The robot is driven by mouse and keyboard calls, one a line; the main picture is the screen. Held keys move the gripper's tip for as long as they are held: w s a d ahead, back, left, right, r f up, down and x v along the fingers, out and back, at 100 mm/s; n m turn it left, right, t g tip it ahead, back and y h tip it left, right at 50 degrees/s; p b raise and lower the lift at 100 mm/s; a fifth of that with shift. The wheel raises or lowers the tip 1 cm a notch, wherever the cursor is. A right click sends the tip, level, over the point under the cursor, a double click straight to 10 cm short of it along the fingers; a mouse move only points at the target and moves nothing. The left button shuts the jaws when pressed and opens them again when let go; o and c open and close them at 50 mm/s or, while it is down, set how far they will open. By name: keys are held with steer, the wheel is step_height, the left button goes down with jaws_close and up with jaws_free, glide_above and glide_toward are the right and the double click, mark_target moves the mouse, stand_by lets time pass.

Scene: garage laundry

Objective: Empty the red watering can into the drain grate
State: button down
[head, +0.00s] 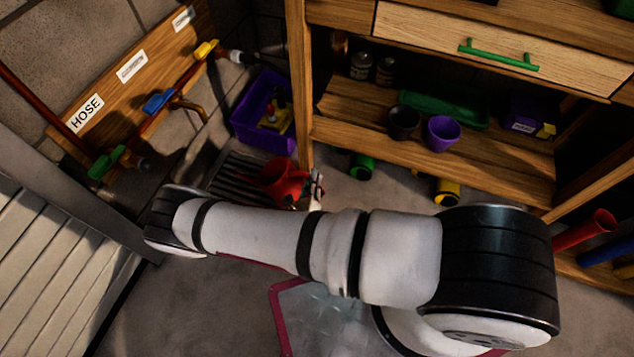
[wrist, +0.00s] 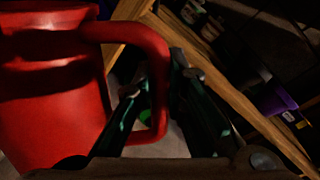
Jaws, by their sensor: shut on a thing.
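The red watering can (head: 283,181) is at the drain grate, beside the wooden bench's left leg. In the wrist view its red body (wrist: 55,95) fills the left side and its curved handle (wrist: 155,50) passes between my fingers. My gripper (wrist: 165,100) is shut on that handle. In the head view my gripper (head: 316,188) shows only in part behind my arm. The dark slatted drain grate (head: 238,174) lies in the floor to the left of the can and partly under it. The can's tilt and any water are too unclear to tell.
A purple crate (head: 262,112) stands behind the grate. A wooden bench (head: 440,150) with pots stands to the right, a green pot (head: 362,166) and a yellow pot (head: 447,191) lying beneath it. A hose board (head: 130,70) with taps is on the left wall.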

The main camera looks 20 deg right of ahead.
mark_target(303, 174)
steer(key=shift+w+a+r+n+g, duration=0.3)
steer(key=shift+w+a+r+n, duration=0.55)
steer(key=shift+a+r+n, duration=0.2)
steer(key=shift+w+a+r+n+g+h+b, duration=0.1)
steer(key=shift+w+a+r+n+b, duration=0.2)
steer(key=shift+w+a, duration=0.35)
steer(key=shift+w+a+r+n+g+h+b, duration=0.15)
steer(key=shift+w+a+r+n, duration=0.15)
steer(key=shift+w+a+n, duration=0.4)
steer(key=shift+w+a+r+n+g+h+b, duration=0.1)
steer(key=shift+w+a+r+n+b, duration=0.2)
steer(key=shift+a, duration=0.5)
steer(key=shift+n+h, duration=0.25)
steer(key=shift+n, duration=0.5)
steer(key=shift+w+a+r, duration=0.65)
steer(key=shift+a+r, duration=0.15)
steer(key=shift+w+a+r, duration=0.65)
steer(key=shift+a+r, duration=0.15)
steer(key=shift+g, duration=0.25)
